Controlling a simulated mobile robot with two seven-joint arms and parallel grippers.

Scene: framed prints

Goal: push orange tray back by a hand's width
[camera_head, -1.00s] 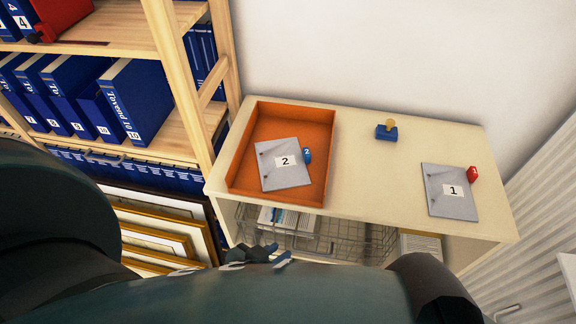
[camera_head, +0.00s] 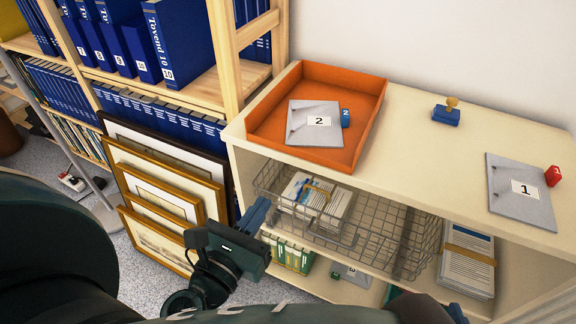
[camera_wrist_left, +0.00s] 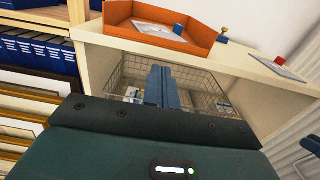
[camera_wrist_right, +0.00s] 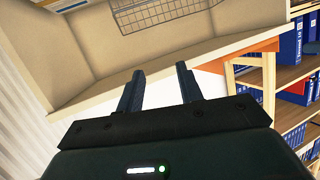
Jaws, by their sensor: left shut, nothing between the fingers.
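The orange tray (camera_head: 362,98) sits on top of the pale cabinet (camera_head: 420,120), at its left end beside the wooden shelf. The tray also shows at the top of the left wrist view (camera_wrist_left: 190,31). My left gripper (camera_head: 258,212) is shut and empty, below and in front of the tray, before the cabinet's open front. My right gripper is mostly out of the head view; in the right wrist view (camera_wrist_right: 160,80) its fingers stand apart with nothing between them.
A wire basket (camera_head: 390,240) is inside the cabinet. Framed prints (camera_head: 165,190) lean at the left, before the bookshelf. A white wall stands behind.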

